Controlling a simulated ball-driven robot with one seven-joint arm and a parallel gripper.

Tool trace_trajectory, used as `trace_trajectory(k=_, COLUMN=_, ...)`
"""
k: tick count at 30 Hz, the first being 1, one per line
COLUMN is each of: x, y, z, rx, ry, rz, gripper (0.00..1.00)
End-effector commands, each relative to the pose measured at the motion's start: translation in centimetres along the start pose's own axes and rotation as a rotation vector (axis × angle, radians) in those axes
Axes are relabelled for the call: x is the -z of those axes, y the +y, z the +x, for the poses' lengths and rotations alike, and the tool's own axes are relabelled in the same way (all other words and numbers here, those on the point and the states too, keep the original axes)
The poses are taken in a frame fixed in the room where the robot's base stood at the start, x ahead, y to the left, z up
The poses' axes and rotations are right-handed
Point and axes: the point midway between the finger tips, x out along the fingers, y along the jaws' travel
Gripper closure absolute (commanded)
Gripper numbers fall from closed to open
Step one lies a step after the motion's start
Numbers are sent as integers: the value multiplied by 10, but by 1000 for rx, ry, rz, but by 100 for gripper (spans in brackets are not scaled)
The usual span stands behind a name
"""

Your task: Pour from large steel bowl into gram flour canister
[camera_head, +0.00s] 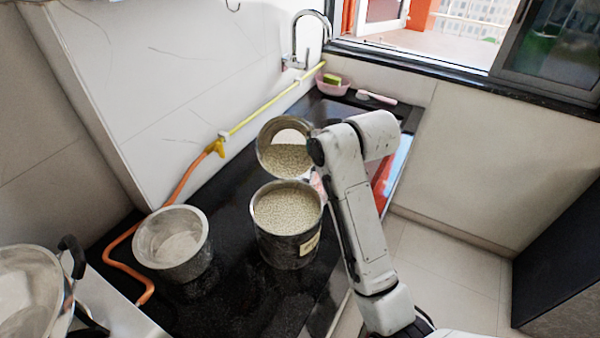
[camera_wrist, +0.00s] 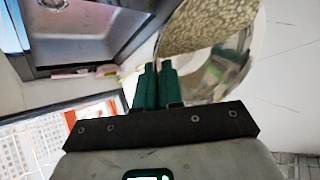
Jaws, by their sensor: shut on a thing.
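The large steel bowl (camera_head: 265,150) is held in the air above and behind the gram flour canister in the head view. It is tilted, with its opening facing the camera, and pale grains lie in its lower part. The canister (camera_head: 280,246) stands upright on the dark counter, with a small label and pale grains showing near its rim. My gripper (camera_wrist: 157,76) is shut on the bowl's rim, with two green fingers close together. The bowl also shows in the wrist view (camera_wrist: 240,48), grains inside. In the head view my arm hides the fingers. No falling grains are visible.
Another steel pot (camera_head: 202,255) stands on the counter left of the canister. A large pan (camera_head: 55,285) is at the lower left. An orange hose (camera_head: 187,175) runs along the wall. A faucet (camera_head: 298,62) and pink basket (camera_head: 331,88) are at the back.

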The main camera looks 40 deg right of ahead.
Motion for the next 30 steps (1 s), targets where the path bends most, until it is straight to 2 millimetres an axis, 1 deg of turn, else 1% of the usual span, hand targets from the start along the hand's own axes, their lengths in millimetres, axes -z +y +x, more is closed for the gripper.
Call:
trace_trajectory(k=8, x=-1, y=0, z=0, rx=-2, ry=17, rz=-8, gripper=100)
trace_trajectory(k=21, x=-3, y=-3, z=-6, rx=-14, ry=108, rz=-45, gripper=100)
trace_trajectory(k=30, x=-2, y=-3, z=-7, rx=-15, ry=111, rz=-47, gripper=100)
